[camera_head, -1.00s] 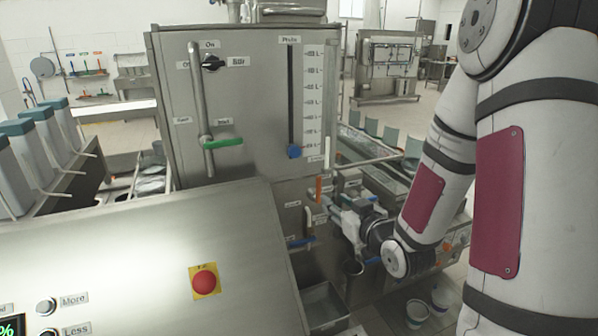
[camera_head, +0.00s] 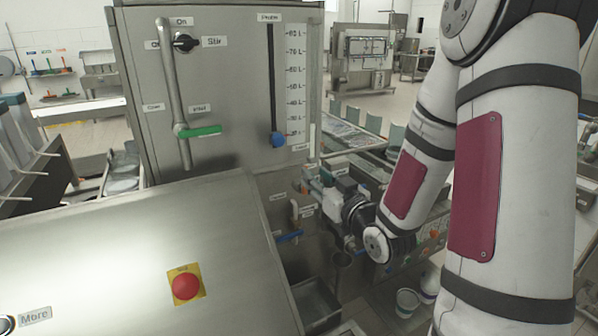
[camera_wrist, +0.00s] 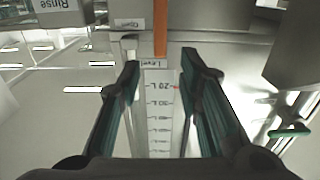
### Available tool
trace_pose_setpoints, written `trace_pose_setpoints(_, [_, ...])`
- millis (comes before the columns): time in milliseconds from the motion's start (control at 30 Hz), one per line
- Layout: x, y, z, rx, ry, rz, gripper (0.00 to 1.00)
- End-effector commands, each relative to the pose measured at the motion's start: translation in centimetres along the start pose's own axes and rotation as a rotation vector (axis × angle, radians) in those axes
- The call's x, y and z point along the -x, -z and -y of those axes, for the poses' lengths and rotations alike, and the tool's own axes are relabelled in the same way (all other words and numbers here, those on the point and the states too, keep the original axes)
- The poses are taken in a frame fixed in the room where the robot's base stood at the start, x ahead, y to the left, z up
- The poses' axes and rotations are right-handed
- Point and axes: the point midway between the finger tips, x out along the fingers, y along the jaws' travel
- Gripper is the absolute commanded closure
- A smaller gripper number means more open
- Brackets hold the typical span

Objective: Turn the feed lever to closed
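An orange lever handle (camera_wrist: 160,30) stands upright in the wrist view, just beyond and between my fingertips. A small label beside it seems to read "Open". I cannot read which lever is named feed. My gripper (camera_wrist: 160,68) is open, with a dark green-padded finger on each side and nothing held between them. In the head view my gripper (camera_head: 311,180) is at the lower right of the steel cabinet and mostly hides the orange handle. A green-handled lever (camera_head: 205,130) points right on the cabinet front; its small labels are unclear.
A level scale (camera_wrist: 160,110) lies behind my fingers in the wrist view. A blue handle (camera_head: 289,237) and a white handle (camera_head: 294,209) sit below my gripper. A sloped console with a red button (camera_head: 186,286) is at the front left. White buckets (camera_head: 407,302) stand on the floor.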

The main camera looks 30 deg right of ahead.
Motion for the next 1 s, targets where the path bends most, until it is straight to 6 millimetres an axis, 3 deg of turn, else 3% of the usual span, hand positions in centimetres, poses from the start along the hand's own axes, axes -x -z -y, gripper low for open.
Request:
trace_pose_setpoints(400, [-5.6,0.0,0.0,-0.001,0.001,0.001,0.68])
trace_pose_setpoints(833, [-6.5,0.0,0.0,0.000,0.000,0.002,0.68])
trace_pose_setpoints(1000, [-6.5,0.0,0.0,0.000,0.000,0.001,1.00])
